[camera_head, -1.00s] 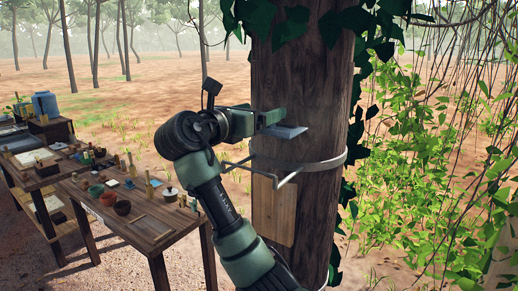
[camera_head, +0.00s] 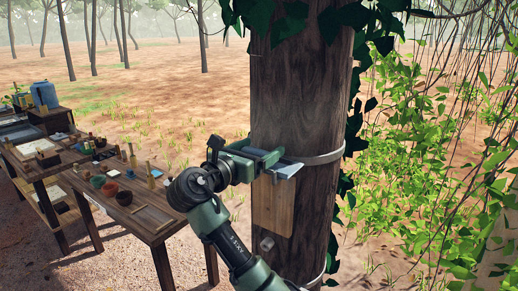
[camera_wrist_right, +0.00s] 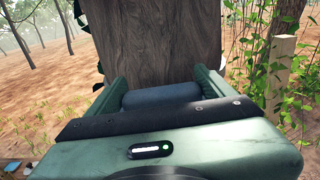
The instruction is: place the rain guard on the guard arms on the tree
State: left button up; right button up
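The rain guard (camera_head: 288,170) is a flat blue-grey piece at the fingertips of my right gripper (camera_head: 270,159), in front of the trunk. In the right wrist view the guard (camera_wrist_right: 162,95) lies between the two green fingers, which flank it closely, with the tree (camera_wrist_right: 150,40) just beyond. The tree (camera_head: 300,90) carries a pale metal band (camera_head: 325,158) at about the guard's height. The guard arms are hidden behind my gripper and the guard, so I cannot tell whether the guard touches them. My left gripper is out of view.
A tan panel (camera_head: 272,205) hangs on the trunk below the band, with a small grey fitting (camera_head: 266,244) under it. Wooden tables (camera_head: 140,208) with pots and tools stand at the left. Leafy vines (camera_head: 420,170) fill the right side.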

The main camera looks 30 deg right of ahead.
jog(key=shift+o, duration=1.1)
jog(key=shift+a, duration=0.1)
jog(key=shift+s+a+f+b, duration=0.1)
jog(key=shift+s+a+b, duration=0.05)
jog(key=shift+a+b, duration=0.15)
jog(key=b+v, duration=0.4)
jog(key=v, duration=0.7)
jog(key=shift+a, duration=0.15)
